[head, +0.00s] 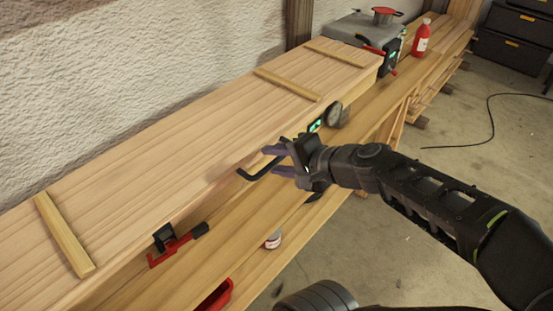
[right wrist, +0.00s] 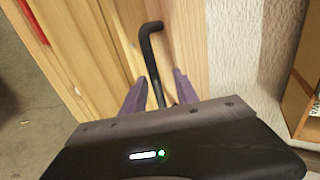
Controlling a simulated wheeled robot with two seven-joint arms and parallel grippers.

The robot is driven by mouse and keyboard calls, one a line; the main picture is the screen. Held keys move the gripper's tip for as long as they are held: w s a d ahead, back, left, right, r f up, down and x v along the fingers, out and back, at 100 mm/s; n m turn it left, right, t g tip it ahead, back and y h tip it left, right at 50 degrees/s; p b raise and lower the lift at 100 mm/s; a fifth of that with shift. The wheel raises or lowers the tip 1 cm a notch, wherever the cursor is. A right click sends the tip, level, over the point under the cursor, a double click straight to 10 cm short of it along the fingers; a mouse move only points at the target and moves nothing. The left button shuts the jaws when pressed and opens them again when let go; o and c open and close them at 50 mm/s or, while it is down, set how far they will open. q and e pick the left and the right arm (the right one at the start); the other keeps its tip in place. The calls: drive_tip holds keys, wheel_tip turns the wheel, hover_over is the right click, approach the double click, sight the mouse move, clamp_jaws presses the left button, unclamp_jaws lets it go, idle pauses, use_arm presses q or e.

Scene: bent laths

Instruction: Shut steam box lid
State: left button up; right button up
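The steam box is a long pale wooden box along the wall, and its plank lid (head: 150,160) with several cross battens looks flat on top. I cannot tell whether a small gap stays under its front edge. A bent black handle (head: 250,176) sticks out at the front edge; it also shows in the right wrist view (right wrist: 152,45). My right gripper (head: 272,161) is at the handle, its two purple fingers apart with the handle bar between them. In the right wrist view, the fingers (right wrist: 160,85) show room beside the bar. My left gripper is out of view.
A red clamp (head: 176,248) and a round gauge (head: 333,114) are at the box's front. A wooden bench (head: 240,240) runs below, with a small tin (head: 273,240). A red bottle (head: 422,38) and a grey unit (head: 345,30) stand at the far end.

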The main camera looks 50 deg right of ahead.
drive_tip(key=shift+o, duration=0.9)
drive_tip(key=shift+s, duration=0.1)
drive_tip(key=shift+s+r, duration=0.2)
drive_tip(key=p+v, duration=0.2)
drive_tip(key=v, duration=0.6)
drive_tip(key=shift+p, duration=0.4)
drive_tip(key=shift+s, duration=0.25)
